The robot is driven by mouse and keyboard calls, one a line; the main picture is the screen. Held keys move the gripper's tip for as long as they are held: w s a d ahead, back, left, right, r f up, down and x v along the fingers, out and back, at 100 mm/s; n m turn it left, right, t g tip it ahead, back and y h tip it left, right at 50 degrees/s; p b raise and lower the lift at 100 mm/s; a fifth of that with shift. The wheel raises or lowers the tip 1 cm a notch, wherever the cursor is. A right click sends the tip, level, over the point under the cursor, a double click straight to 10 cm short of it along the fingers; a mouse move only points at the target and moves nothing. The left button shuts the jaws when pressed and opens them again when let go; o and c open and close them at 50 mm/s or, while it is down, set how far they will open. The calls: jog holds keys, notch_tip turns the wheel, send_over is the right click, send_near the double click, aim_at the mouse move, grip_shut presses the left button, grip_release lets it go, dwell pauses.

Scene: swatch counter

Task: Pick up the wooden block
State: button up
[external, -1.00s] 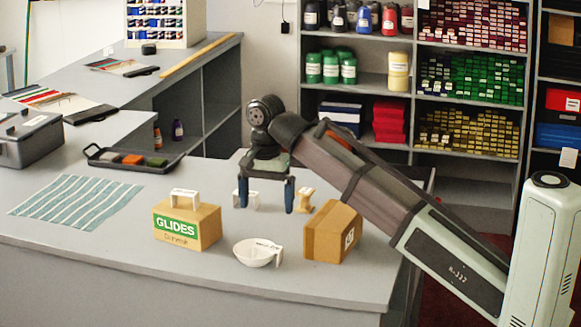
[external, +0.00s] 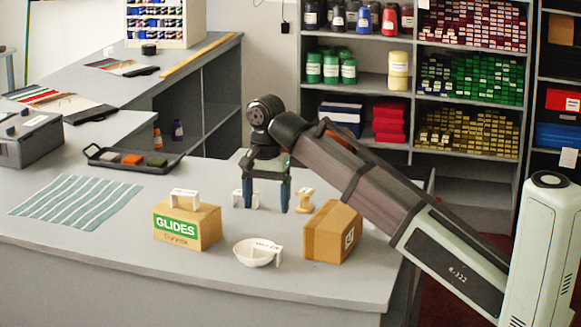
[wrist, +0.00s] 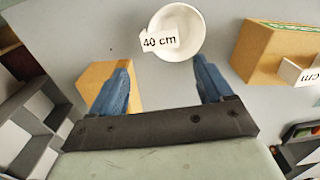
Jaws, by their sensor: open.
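A small tan wooden-looking piece (external: 305,200), waisted like a spool, stands on the counter just right of my gripper in the external view. No other plain wooden block is clear. My gripper (external: 266,205) points down with its two blue fingers apart and nothing visible between them. Its fingertips look close to the counter, but their exact height is hard to tell. In the wrist view my gripper (wrist: 162,65) is open, with a tan box (wrist: 93,82) partly hidden behind the left finger.
A taped cardboard box (external: 332,232), a white bowl (external: 252,254) and a GLIDES box (external: 186,228) stand in front. A white piece (external: 239,198) is partly behind the left finger. A dark tray (external: 105,154) and striped cloth (external: 75,207) lie left.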

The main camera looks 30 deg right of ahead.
jog(key=w+d+m, duration=0.1)
jog(key=d, duration=0.7)
jog(key=w+d+m, duration=0.1)
jog(key=d+m, duration=0.1)
jog(key=d, duration=0.6)
jog(key=w+d+m, duration=0.1)
jog(key=d, duration=0.8)
jog(key=shift+w+t, duration=0.25)
jog(key=shift+t, duration=0.05)
jog(key=d+n+t+h, duration=0.3)
jog(key=d+n, duration=0.2)
jog(key=d, duration=0.4)
jog(key=shift+a+x, duration=0.2)
jog(key=shift+x, duration=3.3)
jog(key=shift+a+x, duration=0.2)
jog(key=shift+x, duration=3.3)
jog(key=shift+s+f, duration=0.2)
